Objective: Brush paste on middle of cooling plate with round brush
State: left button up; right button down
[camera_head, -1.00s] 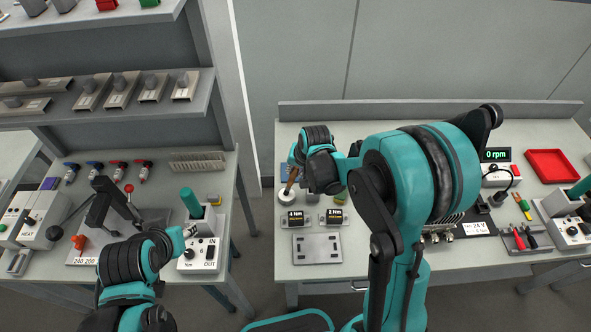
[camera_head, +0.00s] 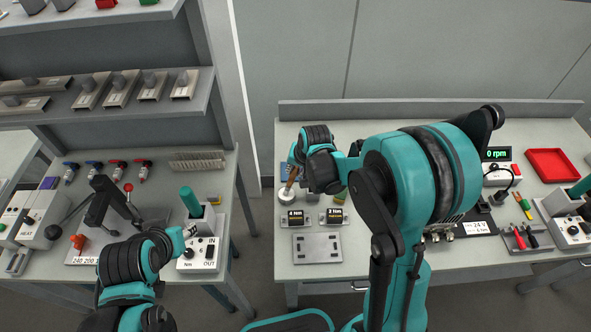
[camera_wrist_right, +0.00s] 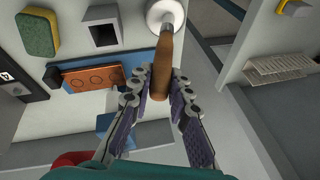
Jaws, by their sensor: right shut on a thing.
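In the right wrist view my right gripper (camera_wrist_right: 160,80) is shut on the brown wooden handle of the round brush (camera_wrist_right: 162,62). The brush's far end is at a round white pot (camera_wrist_right: 166,12); its bristles are hidden there. In the head view the brush (camera_head: 290,183) leans over the white pot (camera_head: 285,197), below my right gripper (camera_head: 295,172). A copper-coloured plate with three ring outlines (camera_wrist_right: 92,78), seemingly the cooling plate, lies beside the brush on a blue base. My left gripper (camera_head: 188,232) is at the left bench; its jaws are unclear.
A yellow-green sponge (camera_wrist_right: 37,34) and a grey square holder (camera_wrist_right: 104,26) stand near the plate. In the head view a grey slotted plate (camera_head: 317,248) lies at the bench front, and a red tray (camera_head: 552,164) is at the right. A floor gap separates the benches.

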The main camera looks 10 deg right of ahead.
dwell(0.6)
jog(key=shift+r+p, duration=2.5)
jog(key=shift+r, duration=1.05)
jog(key=shift+f, duration=0.15)
